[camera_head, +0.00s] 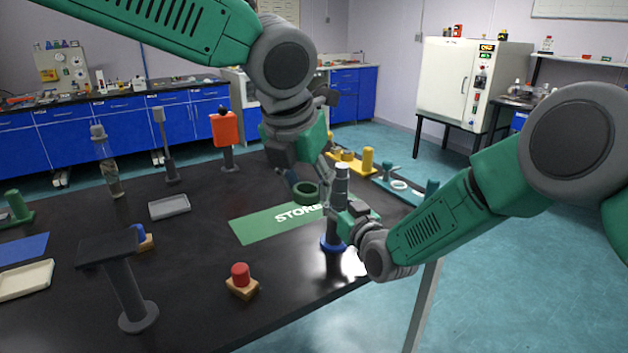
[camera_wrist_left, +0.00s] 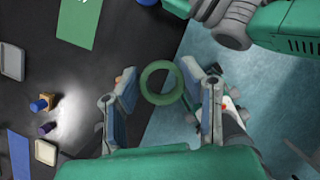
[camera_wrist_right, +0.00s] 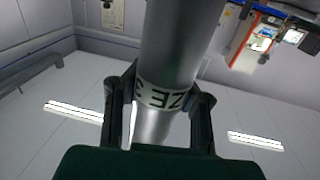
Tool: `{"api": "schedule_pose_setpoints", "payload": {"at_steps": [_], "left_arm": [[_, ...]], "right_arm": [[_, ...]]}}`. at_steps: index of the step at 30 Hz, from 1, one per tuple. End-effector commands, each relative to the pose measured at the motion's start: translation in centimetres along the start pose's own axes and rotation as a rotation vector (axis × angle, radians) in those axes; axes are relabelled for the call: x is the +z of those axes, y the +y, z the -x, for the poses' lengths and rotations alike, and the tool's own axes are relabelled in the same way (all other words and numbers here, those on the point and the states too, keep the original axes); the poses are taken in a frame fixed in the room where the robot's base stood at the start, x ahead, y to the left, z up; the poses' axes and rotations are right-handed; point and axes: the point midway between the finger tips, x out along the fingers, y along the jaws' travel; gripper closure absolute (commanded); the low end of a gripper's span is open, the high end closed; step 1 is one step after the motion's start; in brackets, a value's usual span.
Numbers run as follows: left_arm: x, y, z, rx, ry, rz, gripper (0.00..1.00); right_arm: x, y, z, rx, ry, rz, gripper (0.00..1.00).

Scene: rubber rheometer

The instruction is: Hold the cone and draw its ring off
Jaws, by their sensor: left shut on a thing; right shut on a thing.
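The grey metal cone (camera_head: 341,178) stands upright on a blue base (camera_head: 333,243) near the table's right edge. My right gripper (camera_head: 345,215) is shut on it from the right; the right wrist view shows its fingers (camera_wrist_right: 160,105) either side of the cone's lettered band (camera_wrist_right: 162,95). The green ring (camera_head: 306,188) is off the cone, just left of its top. My left gripper (camera_head: 312,178) is shut on it from above. In the left wrist view the ring (camera_wrist_left: 161,82) sits between the fingers (camera_wrist_left: 158,88), and nothing passes through its hole.
A green mat lettered STORE (camera_head: 258,225) lies bare on the black table left of the cone. A red piece on a wooden block (camera_head: 241,281) and a dark T-shaped stand (camera_head: 125,290) are in front. A grey tray (camera_head: 169,207) lies left of the mat.

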Motion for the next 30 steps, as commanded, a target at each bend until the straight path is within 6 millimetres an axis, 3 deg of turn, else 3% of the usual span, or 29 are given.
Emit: {"api": "schedule_pose_setpoints", "payload": {"at_steps": [19,30], "left_arm": [[1.4,0.0,3.7,0.0,-0.001,-0.001,0.81],[1.6,0.1,4.1,-0.001,0.0,-0.001,0.81]], "right_arm": [[-0.1,0.0,0.0,0.0,0.002,0.0,1.0],[-0.1,0.0,0.0,0.0,0.002,0.0,1.0]]}}
